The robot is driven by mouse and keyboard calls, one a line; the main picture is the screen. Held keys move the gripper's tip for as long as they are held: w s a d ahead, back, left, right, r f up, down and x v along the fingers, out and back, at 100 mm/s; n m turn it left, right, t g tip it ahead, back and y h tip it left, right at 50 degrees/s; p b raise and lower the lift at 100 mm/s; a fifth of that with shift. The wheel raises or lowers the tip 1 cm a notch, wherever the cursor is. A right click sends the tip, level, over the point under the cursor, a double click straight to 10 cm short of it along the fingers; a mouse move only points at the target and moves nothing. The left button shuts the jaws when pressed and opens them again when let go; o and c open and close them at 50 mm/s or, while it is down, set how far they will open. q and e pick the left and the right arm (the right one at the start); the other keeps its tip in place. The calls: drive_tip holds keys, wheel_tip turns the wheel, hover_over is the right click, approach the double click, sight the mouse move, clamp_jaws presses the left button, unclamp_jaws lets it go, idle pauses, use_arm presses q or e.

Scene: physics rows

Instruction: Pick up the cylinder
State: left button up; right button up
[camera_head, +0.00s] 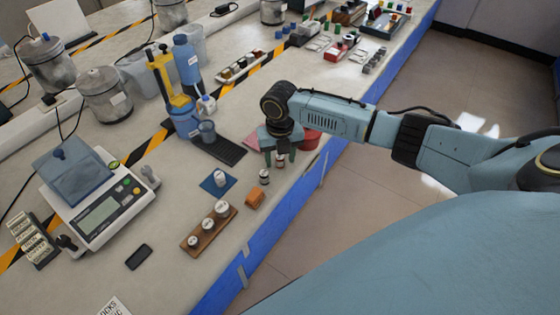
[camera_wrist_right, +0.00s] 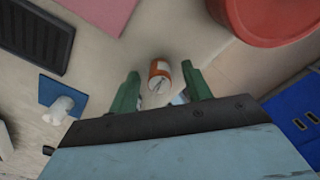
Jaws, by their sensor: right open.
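The cylinder (camera_wrist_right: 160,72) is small, with an orange-red band and a pale label, in the right wrist view. It stands between and slightly beyond the two green fingertips of my right gripper (camera_wrist_right: 160,88). The fingers are apart, with a gap visible on each side of it. In the head view, my right gripper (camera_head: 280,160) points down at the bench near its front edge, and the cylinder (camera_head: 281,160) shows partly between the fingers. My left gripper is not in view.
A small dark-banded jar (camera_head: 264,177) stands just left of the gripper. A red bowl (camera_head: 310,139) is close on the right. A blue pad (camera_head: 208,184), an orange block (camera_head: 255,198) and a wooden weight holder (camera_head: 193,242) lie nearby. The bench edge is close.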

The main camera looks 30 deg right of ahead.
clamp_jaws()
idle(0.3)
drive_tip(key=shift+r, duration=0.1)
